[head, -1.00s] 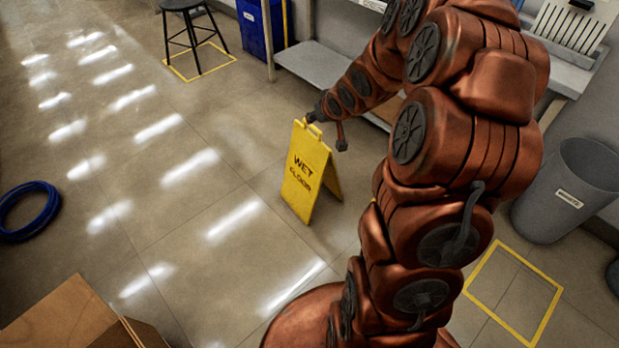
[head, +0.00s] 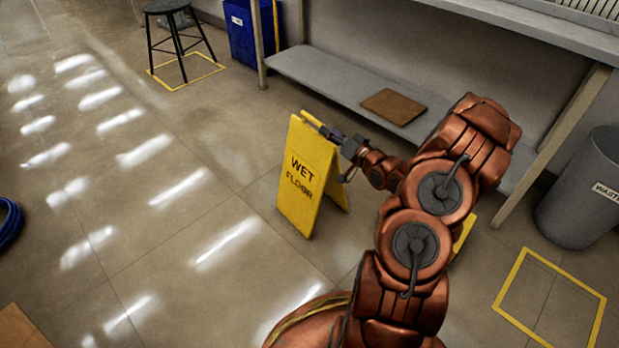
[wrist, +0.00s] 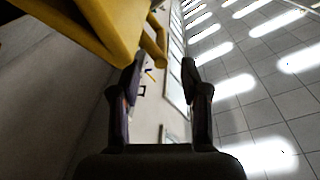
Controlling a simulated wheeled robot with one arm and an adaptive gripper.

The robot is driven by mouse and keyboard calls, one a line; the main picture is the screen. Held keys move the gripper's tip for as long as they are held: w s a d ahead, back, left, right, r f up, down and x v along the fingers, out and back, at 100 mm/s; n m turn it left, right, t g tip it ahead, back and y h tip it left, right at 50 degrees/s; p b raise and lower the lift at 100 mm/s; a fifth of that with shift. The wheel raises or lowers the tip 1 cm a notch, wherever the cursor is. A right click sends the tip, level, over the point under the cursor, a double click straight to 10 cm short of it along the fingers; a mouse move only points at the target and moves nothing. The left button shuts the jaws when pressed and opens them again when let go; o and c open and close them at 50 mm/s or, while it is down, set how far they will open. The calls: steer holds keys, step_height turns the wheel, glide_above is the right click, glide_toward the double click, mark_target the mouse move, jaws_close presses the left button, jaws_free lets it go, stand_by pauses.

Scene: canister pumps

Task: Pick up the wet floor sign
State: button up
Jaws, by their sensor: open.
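The yellow wet floor sign (head: 308,175) stands upright and unfolded on the floor in the middle of the head view, its lettered face toward the lower left. My gripper (head: 338,139) is at the upper right side of the sign, just below its top edge, with the arm reaching in from the right. In the wrist view the sign (wrist: 95,25) fills the upper left, with a yellow loop-like part by the left fingertip. My gripper (wrist: 160,70) is open there, with nothing seen between the fingers. Whether a finger touches the sign I cannot tell.
A grey bench with a low shelf (head: 330,80) runs behind the sign, holding a brown board (head: 393,107). A grey waste bin (head: 585,190) stands at the right. A black stool (head: 178,35) and blue bin (head: 245,30) are at the back. The floor to the left is largely clear.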

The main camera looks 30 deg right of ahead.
mark_target(313, 118)
steer(key=shift+w+a+b, duration=0.15)
steer(key=shift+w+b, duration=0.05)
steer(key=shift+w, duration=0.6)
steer(key=shift+w+a+b, duration=0.1)
steer(key=shift+w+b, duration=0.1)
steer(key=shift+w, duration=0.6)
steer(key=shift+w+a+b, duration=0.15)
steer(key=shift+w+b, duration=0.45)
steer(key=shift+w, duration=0.25)
steer(key=shift+w+a+b, duration=0.1)
steer(key=shift+w+b, duration=0.5)
steer(key=shift+w, duration=0.25)
steer(key=shift+w+a+b, duration=0.1)
steer(key=shift+w+b, duration=0.2)
steer(key=shift+w, duration=0.65)
steer(key=shift+c, duration=0.3)
jaws_close()
